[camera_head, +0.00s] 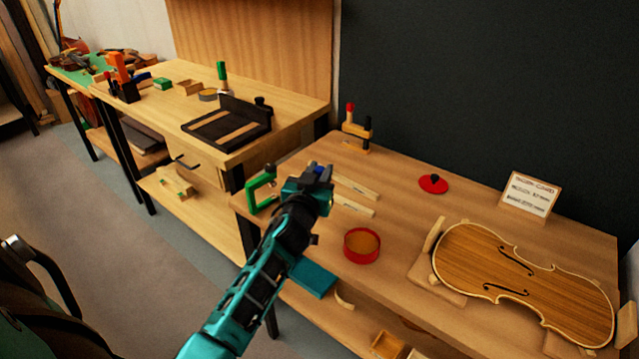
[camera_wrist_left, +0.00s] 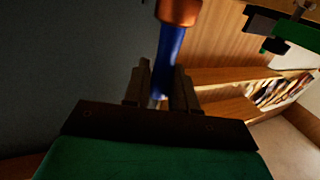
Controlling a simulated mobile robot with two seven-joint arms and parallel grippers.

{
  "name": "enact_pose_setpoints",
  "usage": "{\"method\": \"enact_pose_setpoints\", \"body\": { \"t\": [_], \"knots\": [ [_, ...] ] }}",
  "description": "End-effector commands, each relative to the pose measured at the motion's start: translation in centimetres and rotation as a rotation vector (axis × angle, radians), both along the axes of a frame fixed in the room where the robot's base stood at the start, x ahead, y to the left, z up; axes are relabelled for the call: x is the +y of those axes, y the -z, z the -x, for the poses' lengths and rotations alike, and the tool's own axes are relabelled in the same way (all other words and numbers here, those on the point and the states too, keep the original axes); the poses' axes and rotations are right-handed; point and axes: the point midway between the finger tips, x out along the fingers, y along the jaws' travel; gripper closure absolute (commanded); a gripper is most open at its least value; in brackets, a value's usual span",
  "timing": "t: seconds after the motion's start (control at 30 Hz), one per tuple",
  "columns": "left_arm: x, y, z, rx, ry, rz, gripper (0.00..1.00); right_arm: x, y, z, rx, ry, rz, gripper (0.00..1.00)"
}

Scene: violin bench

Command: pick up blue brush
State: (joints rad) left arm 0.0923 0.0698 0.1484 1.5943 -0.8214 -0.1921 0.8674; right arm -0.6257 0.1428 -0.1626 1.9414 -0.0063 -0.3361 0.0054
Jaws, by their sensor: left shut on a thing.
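The blue brush shows in the left wrist view as a blue handle (camera_wrist_left: 169,60) with a copper-coloured band (camera_wrist_left: 178,12) at the top edge; what lies beyond the band is cut off. My left gripper (camera_wrist_left: 160,88) is shut on the blue handle, with one finger on either side. In the head view my left gripper (camera_head: 324,173) is above the left part of the right-hand bench, and the brush is mostly hidden there by the gripper. My right gripper is not in view.
The bench (camera_head: 400,215) holds a red round tin (camera_head: 362,246), a red lid (camera_head: 433,184), a violin body (camera_head: 520,280), a sign card (camera_head: 528,196), a green clamp (camera_head: 259,188) and wooden strips (camera_head: 355,187). A second bench (camera_head: 290,97) stands at the left with a dark tray (camera_head: 228,124).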

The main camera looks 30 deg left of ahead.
Motion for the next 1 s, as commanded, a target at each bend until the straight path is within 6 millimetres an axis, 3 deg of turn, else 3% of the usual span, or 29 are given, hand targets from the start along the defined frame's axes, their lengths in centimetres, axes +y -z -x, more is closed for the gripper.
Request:
{"method": "enact_pose_setpoints", "body": {
  "t": [0.03,0.2,0.43,0.63,1.0],
  "knots": [
    [0.1,-1.9,0.0,-0.006,0.003,-0.010,1.00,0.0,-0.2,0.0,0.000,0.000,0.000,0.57],
    [-0.1,-6.9,0.0,-0.006,0.006,-0.007,1.00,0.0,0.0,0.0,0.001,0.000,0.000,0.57],
    [-0.1,-12.1,0.0,-0.004,0.003,-0.001,1.00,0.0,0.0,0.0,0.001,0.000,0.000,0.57],
    [-0.1,-14.2,0.0,-0.001,0.002,0.001,1.00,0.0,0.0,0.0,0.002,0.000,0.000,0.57],
    [0.0,-14.6,0.0,0.001,0.001,0.000,1.00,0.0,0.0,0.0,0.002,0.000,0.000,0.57]
  ]
}}
